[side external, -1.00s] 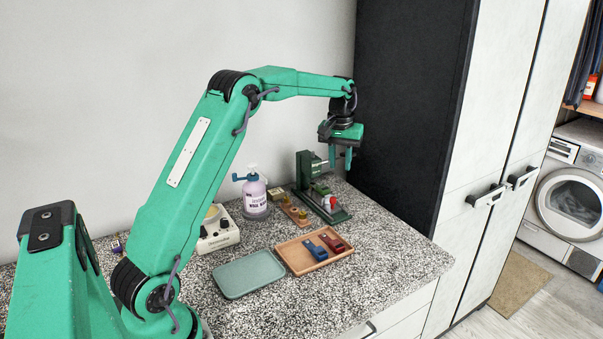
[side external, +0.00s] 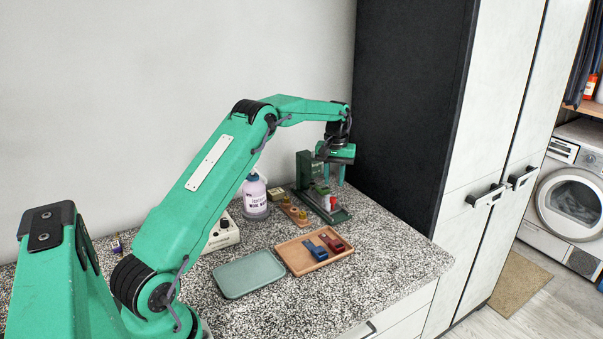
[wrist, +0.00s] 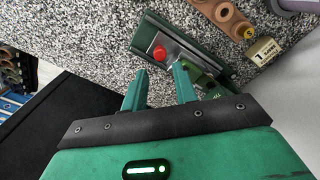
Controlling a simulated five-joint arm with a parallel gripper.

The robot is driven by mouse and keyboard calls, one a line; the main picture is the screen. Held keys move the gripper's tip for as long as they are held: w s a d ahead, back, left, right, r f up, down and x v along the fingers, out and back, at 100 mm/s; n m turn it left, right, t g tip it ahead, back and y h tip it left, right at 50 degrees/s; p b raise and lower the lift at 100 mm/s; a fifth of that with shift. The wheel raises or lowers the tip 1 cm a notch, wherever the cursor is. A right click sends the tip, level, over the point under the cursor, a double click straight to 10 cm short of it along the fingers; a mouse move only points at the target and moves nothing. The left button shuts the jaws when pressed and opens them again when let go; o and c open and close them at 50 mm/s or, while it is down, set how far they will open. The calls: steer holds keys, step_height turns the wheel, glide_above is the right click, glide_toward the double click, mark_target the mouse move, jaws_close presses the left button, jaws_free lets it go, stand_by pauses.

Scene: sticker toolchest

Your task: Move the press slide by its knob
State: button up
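The green press (side external: 305,170) stands at the back right of the counter, and its base (wrist: 150,38) shows in the wrist view. A grey metal slide (wrist: 175,47) lies on the base. The red knob (wrist: 159,53) is on the slide; it also shows in the side view (side external: 333,200). My gripper (side external: 334,180) points down above the press, its fingers apart and empty. In the wrist view my gripper (wrist: 161,75) has the knob just beyond and between its fingertips. The fingers look higher than the knob and apart from it. Part of the press is hidden behind my gripper.
A wooden peg holder (side external: 294,212) and a white bottle (side external: 255,196) stand left of the press. A wooden tray (side external: 300,262) with blue and red clips and a green-grey tray (side external: 245,277) lie in front. The dark cabinet side (side external: 400,110) is close behind.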

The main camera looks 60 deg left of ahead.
mark_target(333, 198)
steer(key=shift+f, duration=3.15)
jaws_close()
